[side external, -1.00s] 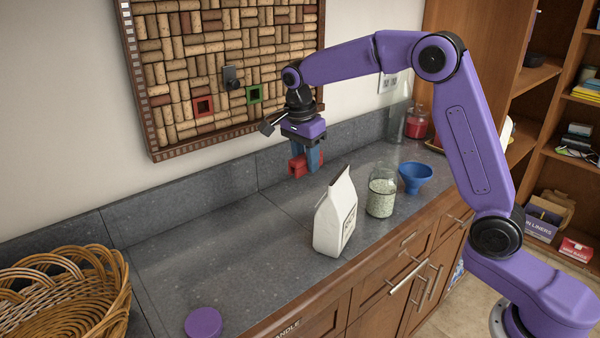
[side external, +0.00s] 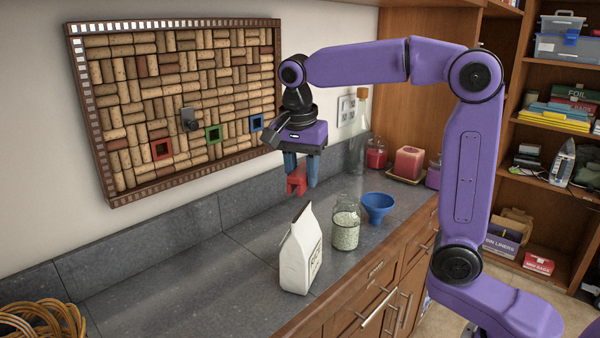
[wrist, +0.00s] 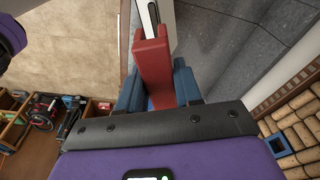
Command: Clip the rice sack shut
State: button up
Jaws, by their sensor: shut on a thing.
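The rice sack (side external: 300,257) is a white paper bag standing upright on the counter, its narrow top edge pointing up. In the wrist view, part of its pale top with a dark line (wrist: 148,14) shows beyond the clip. My gripper (side external: 302,179) has blue fingers and is shut on a red clip (side external: 297,181). It holds the clip in the air, above and slightly behind the sack top. In the side view they look apart. In the wrist view the red clip (wrist: 152,62) sits between the blue fingers and overlaps the sack's top; contact cannot be told.
A glass jar (side external: 345,225) and a blue funnel (side external: 377,207) stand right of the sack. A cork board (side external: 180,100) with colored square frames hangs on the wall behind. A wicker basket (side external: 42,320) is at the lower left. The counter left of the sack is clear.

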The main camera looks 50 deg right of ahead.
aim_at(302, 210)
jog(key=shift+f, duration=3.4)
jog(key=shift+f, duration=0.4)
jog(key=o, duration=1.6)
jog(key=shift+r, duration=3.05)
